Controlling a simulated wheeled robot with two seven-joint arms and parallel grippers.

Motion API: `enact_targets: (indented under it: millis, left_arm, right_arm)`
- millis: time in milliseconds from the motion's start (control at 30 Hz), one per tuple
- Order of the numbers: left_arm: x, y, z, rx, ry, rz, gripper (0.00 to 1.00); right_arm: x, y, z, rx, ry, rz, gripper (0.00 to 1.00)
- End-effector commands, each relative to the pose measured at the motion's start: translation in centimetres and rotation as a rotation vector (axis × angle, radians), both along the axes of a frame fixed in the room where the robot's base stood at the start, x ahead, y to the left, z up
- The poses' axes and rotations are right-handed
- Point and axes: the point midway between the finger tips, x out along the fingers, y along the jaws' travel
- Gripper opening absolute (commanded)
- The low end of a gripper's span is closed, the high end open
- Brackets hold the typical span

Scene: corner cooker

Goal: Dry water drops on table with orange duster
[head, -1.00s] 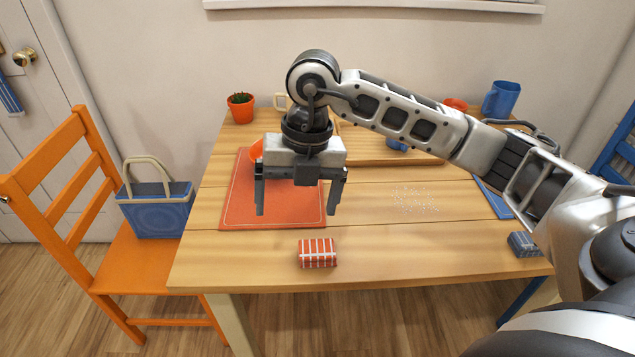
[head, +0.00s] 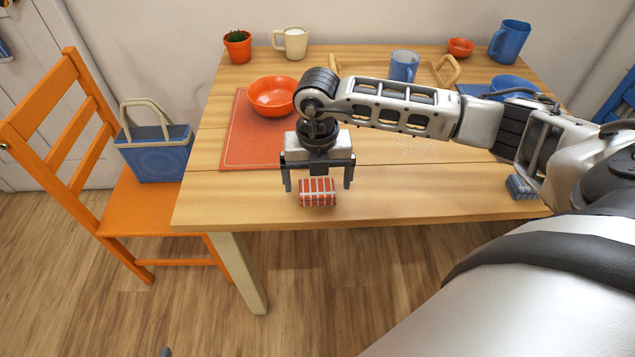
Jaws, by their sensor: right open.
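The orange duster (head: 317,193), a small red-orange block with pale stripes, lies on the table (head: 250,205) near its front edge. My right gripper (head: 318,187) is open, pointing down, with its fingers to the left and right of the duster. I cannot tell whether the fingers touch it. The water drops (head: 416,147) are small pale specks on the table to the right, partly hidden by my right forearm. My left gripper is not clearly in view; only a small dark piece shows at the bottom edge.
An orange placemat (head: 235,148) with an orange bowl (head: 272,96) lies at left. A blue duster (head: 520,187) lies at the right front. Blue mugs, a white mug (head: 292,42), a plant pot (head: 237,46) and a blue bowl (head: 513,88) stand farther back. An orange chair (head: 75,130) stands left.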

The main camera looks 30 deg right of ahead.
Motion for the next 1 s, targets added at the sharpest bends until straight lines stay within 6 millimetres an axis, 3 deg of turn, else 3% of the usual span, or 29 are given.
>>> enact_targets:
  millis: [200, 533, 700, 767, 800, 867, 1000]
  left_arm:
    - [0.0, 0.0, -0.1, 0.002, 0.003, -0.001, 0.36]
    - [0.0, 0.0, -0.1, 0.001, 0.002, -0.001, 0.36]
    - [0.0, 0.0, -0.1, 0.001, 0.002, -0.001, 0.36]
    - [0.0, 0.0, -0.1, 0.001, 0.002, -0.001, 0.36]
    - [0.0, 0.0, -0.1, 0.001, 0.002, -0.001, 0.36]
    - [0.0, 0.0, -0.1, 0.001, 0.001, -0.001, 0.36]
    - [0.0, 0.0, 0.0, 0.001, -0.001, -0.001, 0.36]
  right_arm:
    - [0.0, 0.0, -1.9, 0.0, 0.0, -0.001, 0.93]
    - [0.0, 0.0, -2.1, 0.001, -0.001, 0.0, 0.93]
    - [0.0, 0.0, -2.1, 0.001, -0.001, 0.0, 0.45]
    - [0.0, 0.0, -2.1, 0.0, 0.0, 0.0, 0.44]
    - [0.0, 0.0, -2.1, 0.0, 0.0, 0.0, 0.58]
    - [0.0, 0.0, -2.1, 0.0, 0.0, 0.0, 0.41]
    - [0.0, 0.0, -2.1, 0.001, -0.001, 0.0, 0.41]
